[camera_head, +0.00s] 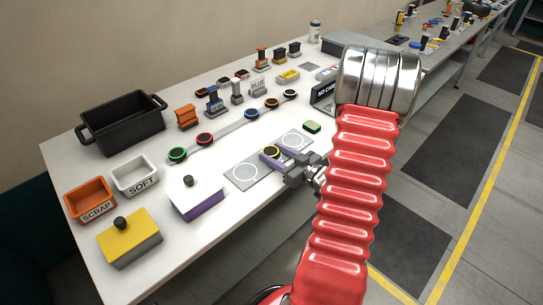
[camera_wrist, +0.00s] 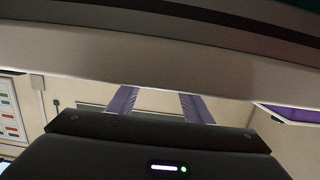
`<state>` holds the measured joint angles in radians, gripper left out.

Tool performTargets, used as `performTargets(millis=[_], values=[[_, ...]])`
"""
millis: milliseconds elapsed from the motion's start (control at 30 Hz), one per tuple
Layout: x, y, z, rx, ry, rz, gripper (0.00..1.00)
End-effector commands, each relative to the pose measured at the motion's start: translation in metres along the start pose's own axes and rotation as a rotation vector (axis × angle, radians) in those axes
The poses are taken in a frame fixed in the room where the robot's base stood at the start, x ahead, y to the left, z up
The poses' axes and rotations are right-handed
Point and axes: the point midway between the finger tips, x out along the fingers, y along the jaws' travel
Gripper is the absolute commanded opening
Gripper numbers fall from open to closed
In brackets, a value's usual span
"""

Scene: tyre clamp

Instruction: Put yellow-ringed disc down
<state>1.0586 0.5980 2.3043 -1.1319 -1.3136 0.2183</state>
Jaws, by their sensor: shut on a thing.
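The yellow-ringed disc (camera_head: 271,152) is dark with a yellow rim. It sits between the purple fingers of my gripper (camera_head: 272,153), which is shut on it. In the head view the disc is over the middle of a grey plate (camera_head: 233,183) marked with white circles. One circle shows on each side of it, both empty. I cannot tell whether the disc touches the plate or hangs just above it. In the wrist view the two purple fingers of my gripper (camera_wrist: 158,104) reach up behind a broad pale band, and the disc is not visible there.
Several coloured-ring discs, among them a green-ringed one (camera_head: 177,154) and a red-ringed one (camera_head: 205,139), lie on a strip behind. A purple-sided block (camera_head: 197,200), a yellow block (camera_head: 129,238), a SCRAP bin (camera_head: 91,200) and a SOFT bin (camera_head: 135,177) stand left.

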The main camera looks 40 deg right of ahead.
Motion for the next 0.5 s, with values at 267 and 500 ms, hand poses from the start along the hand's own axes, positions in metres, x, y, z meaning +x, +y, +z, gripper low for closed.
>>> performTargets(millis=[267, 500], values=[[0.0004, -0.0002, 0.0016, 0.0, 0.0, 0.0, 0.51], [0.0005, -0.0004, 0.0016, 0.0, 0.0, -0.001, 0.64]])
